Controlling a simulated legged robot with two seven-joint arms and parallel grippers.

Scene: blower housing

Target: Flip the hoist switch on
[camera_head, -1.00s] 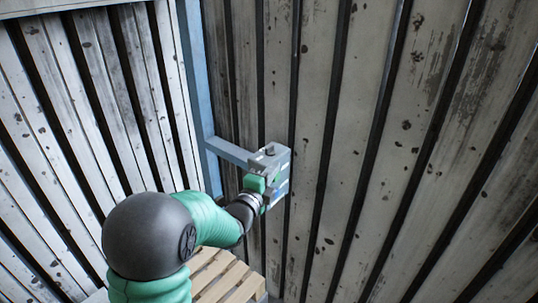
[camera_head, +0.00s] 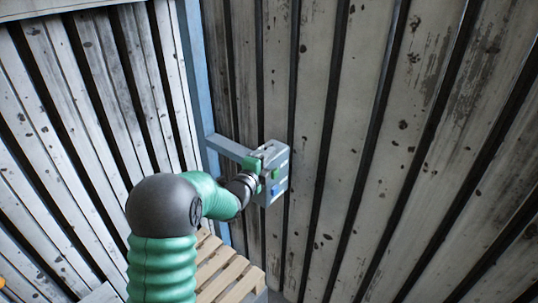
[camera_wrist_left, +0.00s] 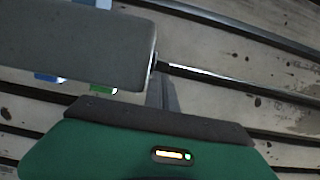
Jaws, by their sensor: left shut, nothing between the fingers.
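A grey switch box (camera_head: 278,163) is mounted on a blue-grey bracket against the slatted wall. Its face carries a green button (camera_head: 275,174) and a blue button (camera_head: 276,189). My left gripper (camera_head: 254,163) is at the left side of the box, near its upper part. Whether it touches the box is unclear. In the left wrist view the box (camera_wrist_left: 75,45) fills the upper left, with its blue button (camera_wrist_left: 45,77) and green button (camera_wrist_left: 101,88) at its lower edge. The shut, empty gripper fingers (camera_wrist_left: 165,94) lie just right of it. My right gripper is out of view.
A blue-grey post (camera_head: 198,90) stands in the corner, with the bracket arm (camera_head: 228,148) running from it to the box. Slatted walls close in on the left and behind. A wooden pallet (camera_head: 230,278) lies below. The space right of the box is free.

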